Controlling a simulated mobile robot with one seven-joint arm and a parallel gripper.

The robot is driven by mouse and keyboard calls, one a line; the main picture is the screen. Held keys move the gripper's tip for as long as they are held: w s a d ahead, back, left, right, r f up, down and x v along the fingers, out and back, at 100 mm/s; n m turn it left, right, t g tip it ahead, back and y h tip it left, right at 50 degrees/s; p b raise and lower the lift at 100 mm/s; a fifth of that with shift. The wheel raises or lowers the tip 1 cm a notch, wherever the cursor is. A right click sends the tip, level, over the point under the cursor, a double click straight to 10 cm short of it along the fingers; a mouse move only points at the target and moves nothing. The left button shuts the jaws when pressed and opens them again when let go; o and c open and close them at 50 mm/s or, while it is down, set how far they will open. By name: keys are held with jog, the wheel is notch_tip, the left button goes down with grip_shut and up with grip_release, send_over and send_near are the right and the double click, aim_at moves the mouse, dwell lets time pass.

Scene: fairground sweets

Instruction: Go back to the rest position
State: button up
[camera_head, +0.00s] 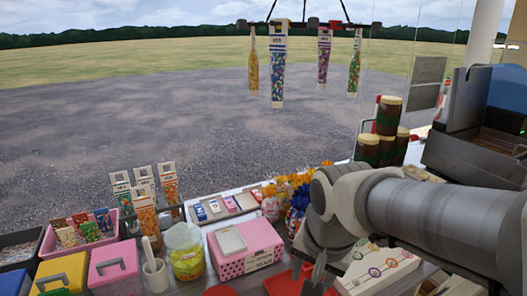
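My arm reaches in from the right edge over the stall counter. My gripper (318,277) points down at the bottom middle, above a red tray (284,284). Only a dark part of it shows low in the view, and its fingertips are small and partly cut off. I cannot tell whether it is open or holds anything.
A pink dotted box (246,248), a sweet jar (185,250) and a white mortar-like cup (156,276) stand left of my gripper. Stacked brown-green jars (388,116) and a grey bin (470,150) stand behind my arm. Sweet bags hang from a rack (310,25) above.

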jog(key=s+d+r+n+t, duration=0.2)
jog(key=s+d+r+n, duration=0.2)
jog(key=s+d+n, duration=0.1)
jog(key=shift+s+d+r+n+h, duration=0.2)
jog(key=shift+s+d+n+h, duration=0.15)
jog(key=shift+s, duration=0.4)
jog(key=shift+a, duration=0.15)
